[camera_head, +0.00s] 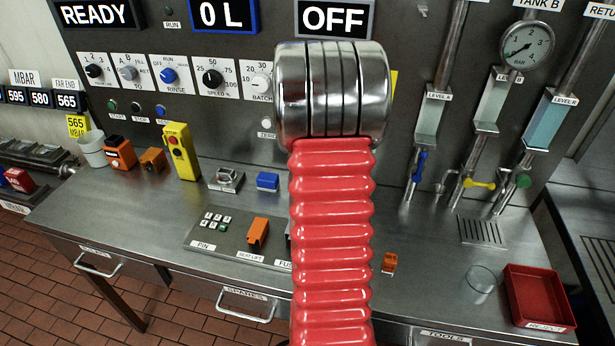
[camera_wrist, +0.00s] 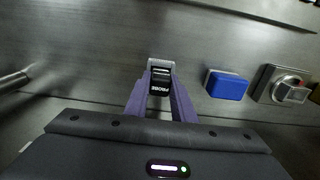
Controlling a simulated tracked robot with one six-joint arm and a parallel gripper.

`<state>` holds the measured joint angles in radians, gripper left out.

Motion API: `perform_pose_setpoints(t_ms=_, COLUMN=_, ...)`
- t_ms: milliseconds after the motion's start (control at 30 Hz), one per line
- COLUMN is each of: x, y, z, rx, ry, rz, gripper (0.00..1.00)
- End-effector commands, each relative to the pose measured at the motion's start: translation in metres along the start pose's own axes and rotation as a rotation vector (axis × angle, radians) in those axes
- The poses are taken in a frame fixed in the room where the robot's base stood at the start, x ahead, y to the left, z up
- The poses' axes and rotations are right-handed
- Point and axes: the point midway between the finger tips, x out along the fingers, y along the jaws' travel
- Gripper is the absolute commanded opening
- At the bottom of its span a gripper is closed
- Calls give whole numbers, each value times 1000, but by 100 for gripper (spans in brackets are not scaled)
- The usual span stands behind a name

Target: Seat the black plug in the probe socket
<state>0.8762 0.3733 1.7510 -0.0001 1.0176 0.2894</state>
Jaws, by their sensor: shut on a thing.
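My gripper (camera_wrist: 160,82) shows in the wrist view with two purple fingers closed on a small black plug (camera_wrist: 160,76), with white lettering that seems to read PROBE. A light grey edge shows around the plug's far end; I cannot tell whether this is part of the plug or of the probe socket, nor how deep the plug sits. In the head view my red ribbed arm covers the gripper and plug. A blue block (camera_wrist: 227,85) stands just right of the fingers in the wrist view; it also shows in the head view (camera_head: 268,181).
A grey fixture with a round top (camera_wrist: 286,85) is beyond the blue block. A yellow control box (camera_head: 181,152) and orange blocks (camera_head: 120,153) stand at the left. A glass (camera_head: 482,284) and a red tray (camera_head: 540,298) are at the right of the steel bench.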

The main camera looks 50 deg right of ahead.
Motion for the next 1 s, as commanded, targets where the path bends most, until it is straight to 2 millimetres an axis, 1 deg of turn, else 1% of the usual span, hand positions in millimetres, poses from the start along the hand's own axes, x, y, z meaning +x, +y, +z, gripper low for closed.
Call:
perform_pose_setpoints(t_ms=167, x=4, y=0, z=0, rx=0, ry=0, rz=0, gripper=0)
perform_pose_setpoints(t_ms=200, x=4, y=0, z=0, rx=0, ry=0, rz=0, gripper=25)
perform_pose_setpoints(t_ms=433, x=3, y=0, z=0, rx=0, ry=0, rz=0, gripper=41)
perform_pose_setpoints(t_ms=767, x=1, y=0, z=0, rx=0, ry=1, rz=0, gripper=42)
perform_pose_setpoints(t_ms=867, x=-6, y=0, z=0, rx=0, ry=2, rz=-1, gripper=42)
perform_pose_setpoints(t_ms=1000, x=-23, y=0, z=-1, rx=0, ry=4, rz=-1, gripper=42)
